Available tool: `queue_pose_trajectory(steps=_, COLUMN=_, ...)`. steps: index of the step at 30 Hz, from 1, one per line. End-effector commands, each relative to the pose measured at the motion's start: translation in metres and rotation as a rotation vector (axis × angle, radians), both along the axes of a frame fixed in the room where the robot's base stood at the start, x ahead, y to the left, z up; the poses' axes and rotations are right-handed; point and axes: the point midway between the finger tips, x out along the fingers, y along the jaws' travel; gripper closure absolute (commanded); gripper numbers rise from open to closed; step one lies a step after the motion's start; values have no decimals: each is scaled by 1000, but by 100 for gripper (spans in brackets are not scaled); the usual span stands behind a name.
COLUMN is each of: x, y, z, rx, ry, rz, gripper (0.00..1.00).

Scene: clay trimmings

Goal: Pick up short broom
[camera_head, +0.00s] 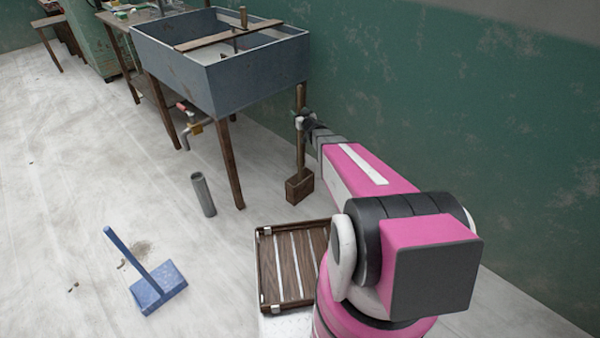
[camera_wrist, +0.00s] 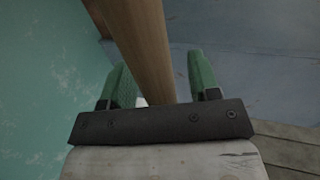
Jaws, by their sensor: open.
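The short broom (camera_head: 301,152) stands upright beside the sink's right front corner, its brown block head on the floor and its wooden handle rising along the basin. My gripper (camera_head: 305,120) is at the upper part of this handle. In the wrist view the wooden handle (camera_wrist: 146,45) runs between the two green fingers of my gripper (camera_wrist: 158,72). The fingers are open, with a gap showing on both sides of the handle. The lower part of the handle is hidden behind the gripper's dark bar in that view.
The grey sink (camera_head: 255,75) on wooden legs is close to my gripper. The green wall (camera_head: 450,110) is behind it. A blue long-handled dustpan (camera_head: 160,285), a grey pipe piece (camera_head: 203,195) and a slatted wooden tray (camera_head: 268,275) are on the floor. The left floor is mostly clear.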

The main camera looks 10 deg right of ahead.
Motion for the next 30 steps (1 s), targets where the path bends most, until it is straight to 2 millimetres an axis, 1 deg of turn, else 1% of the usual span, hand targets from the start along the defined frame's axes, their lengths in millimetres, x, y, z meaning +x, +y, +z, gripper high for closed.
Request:
queue_pose_trajectory(steps=1, x=3, y=1, z=0, rx=0, ry=0, rz=0, gripper=44)
queue_pose_trajectory(steps=6, x=2, y=1, z=0, rx=0, ry=0, rz=0, gripper=44)
queue_pose_trajectory(steps=7, x=2, y=1, z=0, rx=0, ry=0, rz=0, gripper=47)
queue_pose_trajectory(steps=8, x=2, y=1, z=0, rx=0, ry=0, rz=0, gripper=57)
queue_pose_trajectory(steps=9, x=2, y=1, z=0, rx=0, ry=1, rz=0, gripper=70)
queue_pose_trajectory(steps=12, x=2, y=1, z=0, rx=0, ry=1, rz=0, gripper=98)
queue_pose_trajectory(steps=23, x=1, y=2, z=2, rx=0, ry=0, rz=0, gripper=98)
queue_pose_trajectory(steps=26, x=0, y=4, z=6, rx=0, ry=0, rz=-1, gripper=98)
queue_pose_trajectory(steps=30, x=-3, y=11, z=16, rx=0, ry=0, rz=-2, gripper=98)
